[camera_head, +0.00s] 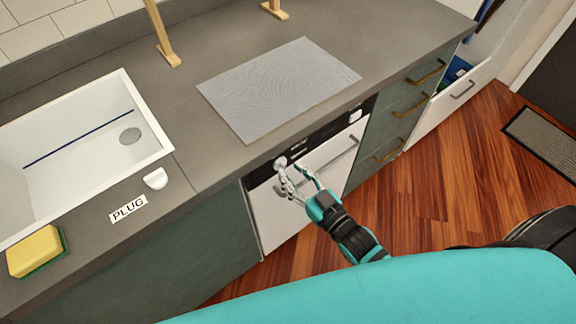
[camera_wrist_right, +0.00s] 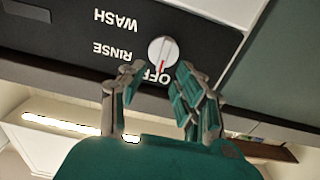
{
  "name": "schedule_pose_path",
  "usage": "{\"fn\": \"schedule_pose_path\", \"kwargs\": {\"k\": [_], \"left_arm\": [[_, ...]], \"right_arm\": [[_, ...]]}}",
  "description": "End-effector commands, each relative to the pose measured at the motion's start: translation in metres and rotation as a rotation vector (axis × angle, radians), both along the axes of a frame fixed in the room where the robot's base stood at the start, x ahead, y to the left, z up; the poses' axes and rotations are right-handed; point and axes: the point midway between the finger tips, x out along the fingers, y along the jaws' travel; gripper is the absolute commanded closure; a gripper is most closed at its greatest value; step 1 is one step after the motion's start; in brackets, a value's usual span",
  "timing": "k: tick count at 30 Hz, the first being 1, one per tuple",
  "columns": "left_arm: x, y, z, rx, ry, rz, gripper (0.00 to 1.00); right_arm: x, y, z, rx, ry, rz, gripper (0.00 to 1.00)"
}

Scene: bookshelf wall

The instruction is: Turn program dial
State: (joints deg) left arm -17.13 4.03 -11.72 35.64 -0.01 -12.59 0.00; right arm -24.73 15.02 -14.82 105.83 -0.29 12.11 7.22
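The program dial (camera_head: 280,163) is a round white knob on the black control panel (camera_head: 315,140) of a white-fronted appliance under the counter. In the right wrist view the dial (camera_wrist_right: 163,50) has a red mark pointing toward the OFF label; RINSE and WASH labels show upside down beside it. My right gripper (camera_head: 295,170) is at the panel, fingers apart. In the wrist view the fingertips of my right gripper (camera_wrist_right: 160,72) lie on both sides of the dial's lower edge; I cannot tell if they touch it. My left gripper is out of view.
Another white round part (camera_head: 355,116) sits at the panel's right end. The appliance has a bar handle (camera_head: 335,155). Above are the counter, a grey mat (camera_head: 278,85), a sink (camera_head: 75,150) and a sponge (camera_head: 35,251).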

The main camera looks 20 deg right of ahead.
Motion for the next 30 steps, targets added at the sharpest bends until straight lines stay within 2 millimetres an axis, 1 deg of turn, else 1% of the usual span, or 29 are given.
{"fn": "schedule_pose_path", "kwargs": {"k": [1,6,16,21,24,30], "left_arm": [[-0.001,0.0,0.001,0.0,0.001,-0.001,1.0],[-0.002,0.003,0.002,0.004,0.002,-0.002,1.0],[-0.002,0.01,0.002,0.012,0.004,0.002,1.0],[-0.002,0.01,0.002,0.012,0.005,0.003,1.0],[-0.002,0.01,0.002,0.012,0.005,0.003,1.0],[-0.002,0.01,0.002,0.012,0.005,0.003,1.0]], "right_arm": [[0.007,0.003,0.001,0.001,-0.002,0.0,0.67],[0.02,0.008,0.0,0.0,-0.001,0.0,0.67],[0.023,0.009,-0.001,0.0,0.001,0.0,0.67],[0.023,0.008,0.0,0.0,0.001,0.0,0.9],[0.023,0.008,0.0,0.0,0.001,0.0,1.0],[0.023,0.008,0.0,0.0,0.0,0.0,1.0]]}}
